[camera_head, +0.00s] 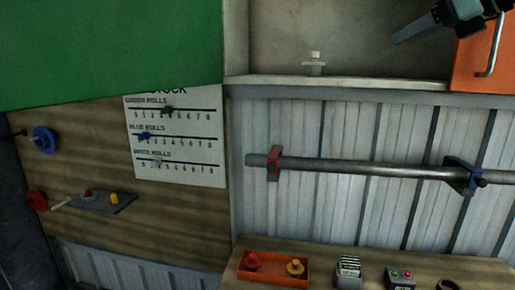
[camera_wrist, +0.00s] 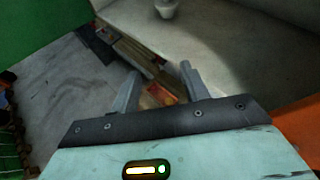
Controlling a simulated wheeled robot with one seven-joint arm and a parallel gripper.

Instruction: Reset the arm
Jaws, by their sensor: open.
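My gripper (camera_head: 402,36) is at the upper right of the head view, in front of the open shelf compartment and left of an orange door. In the wrist view my gripper (camera_wrist: 160,76) shows two grey fingers spread apart with nothing between them. A small pale stoppered object (camera_head: 314,65) stands upright on the shelf (camera_head: 350,83), apart from my gripper. It also shows, cut off, at the top of the wrist view (camera_wrist: 166,8).
An orange door (camera_head: 475,60) with a handle is close to my arm. A green panel (camera_head: 110,45) covers the upper left. Below are a stock board (camera_head: 180,172), a metal bar (camera_head: 350,167) on brackets and an orange tray (camera_head: 275,279) with red and yellow pieces.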

